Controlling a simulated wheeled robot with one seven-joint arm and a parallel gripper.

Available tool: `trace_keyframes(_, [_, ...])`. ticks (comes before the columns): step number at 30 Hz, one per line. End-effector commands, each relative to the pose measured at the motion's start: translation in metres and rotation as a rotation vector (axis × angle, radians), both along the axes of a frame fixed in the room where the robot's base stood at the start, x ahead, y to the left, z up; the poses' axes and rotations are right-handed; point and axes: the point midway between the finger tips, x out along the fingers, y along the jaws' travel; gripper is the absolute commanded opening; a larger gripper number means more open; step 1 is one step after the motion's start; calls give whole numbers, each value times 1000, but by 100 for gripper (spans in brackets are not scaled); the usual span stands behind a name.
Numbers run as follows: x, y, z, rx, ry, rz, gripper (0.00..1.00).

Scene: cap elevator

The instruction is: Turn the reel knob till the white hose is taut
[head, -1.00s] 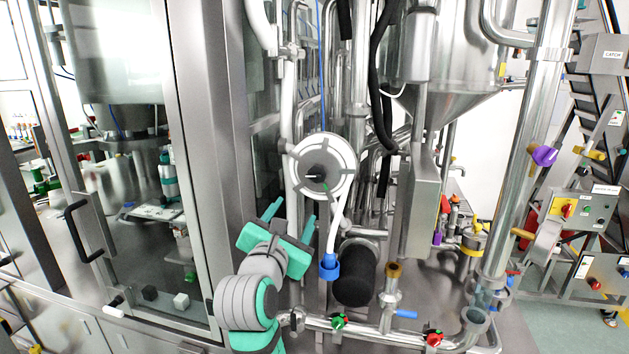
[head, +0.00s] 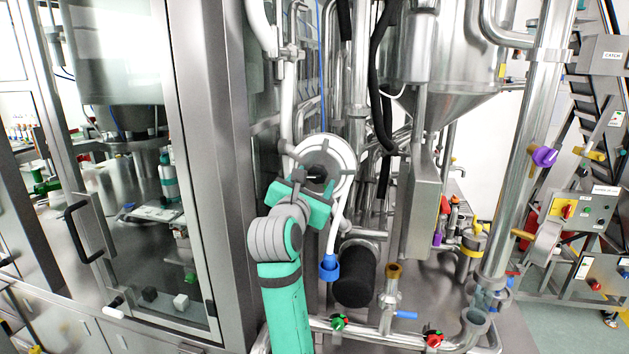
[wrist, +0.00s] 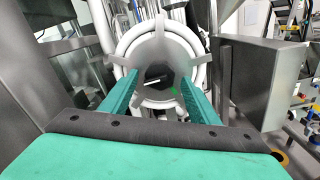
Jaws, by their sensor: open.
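The white hose reel (head: 343,160) stands upright in the middle of the head view, with grey spokes and a dark knob (head: 316,172) at its centre. In the wrist view the reel (wrist: 136,40) lies straight ahead, and the dark knob (wrist: 158,78) shows between my fingers with a green mark on it. The white hose (head: 337,220) hangs from the reel's right side down to a blue end piece (head: 329,267). My gripper (head: 308,176) is open in front of the reel, its teal fingers on either side of the knob. I cannot tell whether they touch it.
A glass-fronted cabinet (head: 208,150) with a steel frame stands close on the left. A steel box (head: 424,205) and pipes stand to the right. A black cylinder (head: 355,275) sits below the reel. A pipe with green (head: 340,322) and red (head: 433,339) knobs runs low in front.

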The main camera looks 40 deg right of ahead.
Motion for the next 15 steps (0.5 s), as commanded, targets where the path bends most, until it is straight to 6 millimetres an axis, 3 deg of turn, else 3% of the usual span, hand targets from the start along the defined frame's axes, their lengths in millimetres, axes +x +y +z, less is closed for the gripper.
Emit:
trace_keyframes(12, [6, -6, 0, 0, 0, 1, 55])
trace_keyframes(15, [6, -6, 0, 0, 0, 1, 34])
